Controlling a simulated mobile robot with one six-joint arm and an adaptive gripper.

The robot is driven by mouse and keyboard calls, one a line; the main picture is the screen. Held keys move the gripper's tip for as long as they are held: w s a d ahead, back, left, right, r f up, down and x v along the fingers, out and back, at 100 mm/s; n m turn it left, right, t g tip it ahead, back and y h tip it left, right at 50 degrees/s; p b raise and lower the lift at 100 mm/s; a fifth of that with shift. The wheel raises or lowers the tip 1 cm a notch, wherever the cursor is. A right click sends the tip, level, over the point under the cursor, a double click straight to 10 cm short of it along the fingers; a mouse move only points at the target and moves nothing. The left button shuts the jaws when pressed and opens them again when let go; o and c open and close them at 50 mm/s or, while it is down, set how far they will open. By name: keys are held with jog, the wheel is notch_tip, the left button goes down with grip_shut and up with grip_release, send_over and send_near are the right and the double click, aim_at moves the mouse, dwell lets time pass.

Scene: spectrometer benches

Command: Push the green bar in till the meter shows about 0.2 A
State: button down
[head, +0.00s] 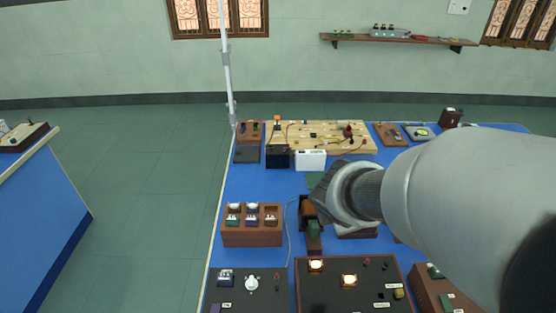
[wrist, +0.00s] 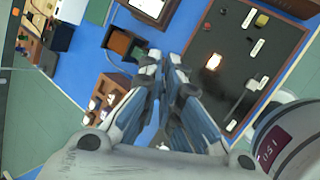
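The green bar (head: 314,228) shows in the head view as a small green block in a brown holder on the blue bench, just below my gripper's dark end. In the wrist view a dark green block (wrist: 137,51) beside a brown box sits just left of my fingertips. My gripper (wrist: 162,59) has its two fingers close together with nothing visible between them, and it looks shut. In the head view my arm hides the fingertips. I cannot tell whether they touch the bar. I cannot make out a meter reading in either view.
A wooden rack (head: 252,238) stands left of the bar. Behind are a wooden circuit board (head: 330,137), a black box (head: 278,158) and a white box (head: 311,160).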

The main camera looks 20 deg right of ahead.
jog(key=w+f+n+y+p, duration=0.1)
jog(key=w+f+n, duration=0.2)
jog(key=f+n, duration=0.4)
jog(key=n+g+y+b, duration=0.1)
jog(key=n+y+b, duration=0.1)
jog(key=n+b, duration=0.55)
send_near(318, 238)
jog(key=shift+n, duration=0.55)
jog(key=s+a+f, duration=0.1)
jog(key=s+a+f+p, duration=0.1)
jog(key=s+f, duration=0.1)
jog(key=shift+s+a+f, duration=0.1)
jog(key=shift+s+f, duration=0.2)
jog(key=shift+w+d+r+p, duration=0.1)
jog(key=shift+w+d+p, duration=0.1)
jog(key=shift+w+p, duration=0.45)
jog(key=shift+w+d+p, duration=0.2)
jog(key=shift+w+p, duration=0.35)
jog(key=shift+w, duration=0.15)
jog(key=shift+w+d+r+p, duration=0.1)
jog(key=shift+w+d+p, duration=0.1)
jog(key=shift+w+p, duration=0.45)
